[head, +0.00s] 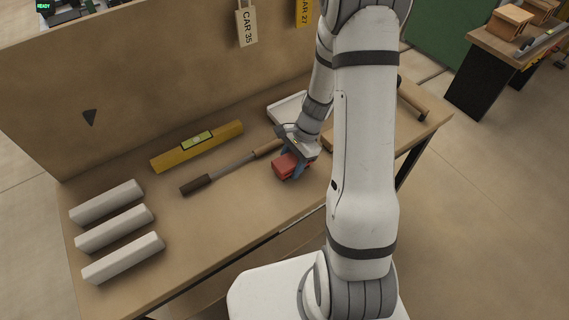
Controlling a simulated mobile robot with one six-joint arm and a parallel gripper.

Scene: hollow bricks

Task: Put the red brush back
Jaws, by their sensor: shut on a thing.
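My gripper (296,165) points down over the middle of the workbench, near its front edge. It is shut on a red block-shaped thing, which I take for the red brush (286,166). The red brush is low over the bench top; I cannot tell whether it touches the wood. Its bristles are not clear at this size, and the fingers hide part of it. My arm hides part of the bench behind and to the right of the gripper.
A long tool with a dark end (196,184) lies just left of the gripper. Behind it lies a yellow level (197,146). Several things surround these: a white tray (287,107), white bars (114,229) at front left, and a wooden-handled tool (412,100). Tags hang on the back panel (150,75).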

